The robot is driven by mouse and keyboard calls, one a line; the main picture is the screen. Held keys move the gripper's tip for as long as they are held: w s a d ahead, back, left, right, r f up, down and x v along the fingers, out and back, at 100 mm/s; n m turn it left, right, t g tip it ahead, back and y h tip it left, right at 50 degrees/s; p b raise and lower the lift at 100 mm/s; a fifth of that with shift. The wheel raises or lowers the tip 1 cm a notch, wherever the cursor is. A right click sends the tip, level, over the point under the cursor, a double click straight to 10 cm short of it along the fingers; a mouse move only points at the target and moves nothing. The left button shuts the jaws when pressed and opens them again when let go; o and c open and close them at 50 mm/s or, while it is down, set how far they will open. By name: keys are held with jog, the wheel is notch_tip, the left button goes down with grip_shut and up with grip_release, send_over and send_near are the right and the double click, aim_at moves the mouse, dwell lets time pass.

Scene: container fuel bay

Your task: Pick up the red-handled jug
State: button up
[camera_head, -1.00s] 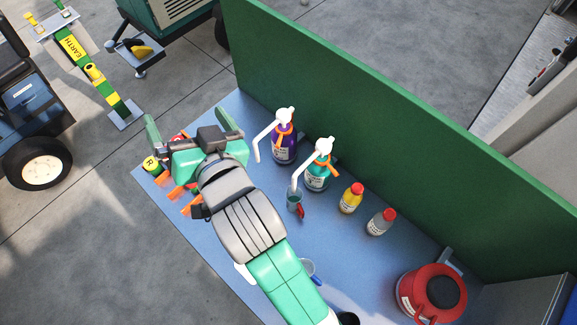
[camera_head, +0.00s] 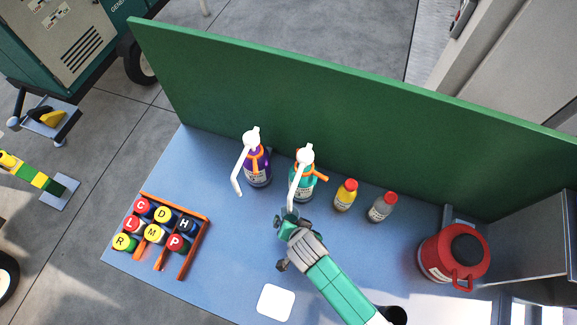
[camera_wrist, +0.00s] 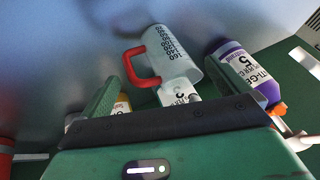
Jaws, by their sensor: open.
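The red-handled jug (camera_wrist: 176,52) is a clear measuring jug with black scale marks; its red handle shows on the left in the wrist view. My gripper (camera_wrist: 163,78) is open, with one green finger to each side of the lower part of the jug; I cannot tell whether they touch it. In the head view my gripper (camera_head: 289,216) is over the bench in front of the teal pump bottle (camera_head: 302,186). There the gripper hides the jug.
The purple pump bottle (camera_head: 258,170) stands left of the teal one; it also shows close to the jug in the wrist view (camera_wrist: 244,70). Yellow (camera_head: 345,196) and grey (camera_head: 381,208) bottles and a red can (camera_head: 440,268) stand right. A rack (camera_head: 207,225) of lettered cans stands left.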

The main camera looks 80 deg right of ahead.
jog(key=x, duration=0.5)
jog(key=shift+w+d+f, duration=0.15)
jog(key=shift+w+d, duration=0.1)
jog(key=shift+d, duration=0.05)
jog(key=c, duration=1.7)
jog(key=shift+r+p, duration=0.95)
jog(key=shift+p, duration=0.05)
jog(key=shift+w+a+f, duration=0.1)
jog(key=shift+a, duration=0.25)
jog(key=shift+c, duration=0.5)
jog(key=w+a+b, duration=0.1)
jog(key=a+b, duration=0.1)
jog(key=a, duration=1.1)
jog(key=w+a+b, duration=0.1)
jog(key=a+b, duration=0.2)
jog(key=a, duration=1.1)
jog(key=w+a+b, duration=0.2)
jog(key=a+b, duration=0.1)
jog(key=a, duration=1.1)
jog(key=shift+a+f, duration=0.15)
jog(key=shift+f, duration=0.05)
jog(key=shift+c, duration=1.2)
jog(key=shift+a+r+b, duration=0.15)
jog(key=shift+a+b, duration=0.45)
jog(key=shift+a, duration=0.8)
